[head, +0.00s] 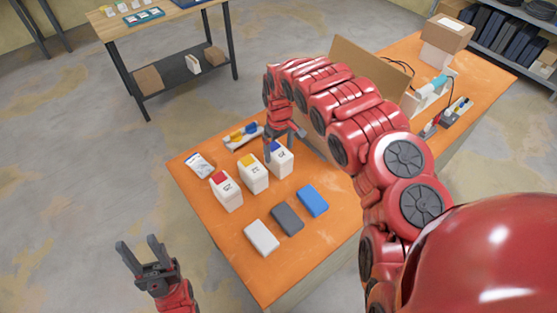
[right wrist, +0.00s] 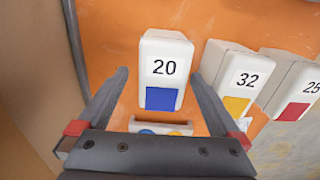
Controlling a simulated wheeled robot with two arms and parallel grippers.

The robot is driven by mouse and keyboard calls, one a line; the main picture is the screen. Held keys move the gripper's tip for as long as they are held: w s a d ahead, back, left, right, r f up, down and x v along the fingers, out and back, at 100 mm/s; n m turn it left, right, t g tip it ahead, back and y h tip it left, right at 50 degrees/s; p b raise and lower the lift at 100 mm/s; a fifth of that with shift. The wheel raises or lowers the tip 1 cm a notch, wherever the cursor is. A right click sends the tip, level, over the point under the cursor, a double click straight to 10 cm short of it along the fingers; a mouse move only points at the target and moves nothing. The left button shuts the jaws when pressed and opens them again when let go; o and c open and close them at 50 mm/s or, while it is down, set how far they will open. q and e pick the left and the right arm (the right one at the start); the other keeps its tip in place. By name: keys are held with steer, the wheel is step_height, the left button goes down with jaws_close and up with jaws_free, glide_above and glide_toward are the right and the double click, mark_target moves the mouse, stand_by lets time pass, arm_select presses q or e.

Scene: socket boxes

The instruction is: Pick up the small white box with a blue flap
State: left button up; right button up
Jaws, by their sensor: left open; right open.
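The small white box with a blue flap (head: 281,162) stands on the orange table, at the right end of a row of three white boxes. In the right wrist view this box (right wrist: 164,72) shows the number 20 and sits between the two fingers, with gaps on both sides. My right gripper (head: 283,137) is open right at the box in the head view; its fingers are partly hidden there. The right wrist view shows both its fingers (right wrist: 160,90) spread. My left gripper (head: 143,252) is open and empty, off the table's left side.
A box with a yellow flap (head: 253,178) and one with a red flap (head: 227,193) stand beside it. White (head: 261,238), grey (head: 287,220) and blue (head: 312,201) blocks lie in front. A cardboard box (head: 368,72) stands close behind my right arm.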

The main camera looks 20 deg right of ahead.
steer(key=shift+s+a+f+p, duration=0.1)
steer(key=shift+f+p, duration=0.25)
steer(key=shift+f, duration=0.05)
step_height(320, 180, down, 3)
steer(key=shift+a+p, duration=0.15)
steer(key=shift+p, duration=0.55)
steer(key=shift+f, duration=0.6)
jaws_close()
